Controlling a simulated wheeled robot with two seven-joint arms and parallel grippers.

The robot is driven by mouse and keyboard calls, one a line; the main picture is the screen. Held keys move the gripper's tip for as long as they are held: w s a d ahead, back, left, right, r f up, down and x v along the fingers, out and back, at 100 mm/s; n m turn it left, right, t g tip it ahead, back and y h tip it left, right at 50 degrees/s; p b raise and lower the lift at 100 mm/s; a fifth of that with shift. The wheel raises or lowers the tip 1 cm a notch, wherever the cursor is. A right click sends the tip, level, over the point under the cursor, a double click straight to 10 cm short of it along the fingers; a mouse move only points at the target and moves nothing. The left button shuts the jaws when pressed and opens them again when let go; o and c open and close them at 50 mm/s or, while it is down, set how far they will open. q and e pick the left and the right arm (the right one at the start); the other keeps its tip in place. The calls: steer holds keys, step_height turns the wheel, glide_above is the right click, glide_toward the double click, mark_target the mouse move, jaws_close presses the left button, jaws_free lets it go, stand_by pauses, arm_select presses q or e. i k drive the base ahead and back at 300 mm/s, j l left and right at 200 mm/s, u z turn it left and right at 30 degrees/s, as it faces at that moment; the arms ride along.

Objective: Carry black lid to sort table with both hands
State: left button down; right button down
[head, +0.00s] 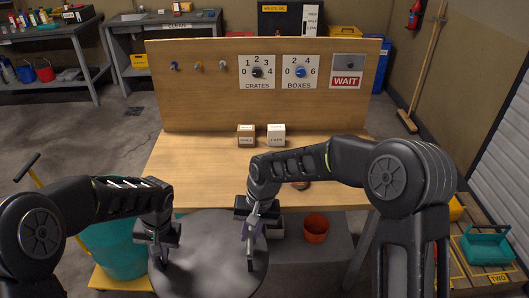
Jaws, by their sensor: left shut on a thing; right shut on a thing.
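The black lid (207,262) is a wide dark disc in the lower middle of the head view, in front of the wooden sort table (195,180). My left gripper (160,262) is shut on the lid at its left part. My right gripper (251,258) is shut on the lid at its right part. The lid looks roughly level and overlaps the table's front edge in the picture; I cannot tell its exact height. Its near edge runs close to the bottom of the view.
On the table stand a brown box (246,135) and a white box (276,134). A round brown thing sits partly behind my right arm. An upright board (215,95) with dials closes the back. A teal drum (112,250) stands left, an orange pot (316,228) below the table.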

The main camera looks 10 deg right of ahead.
mark_target(201, 170)
steer(key=i, duration=1.4)
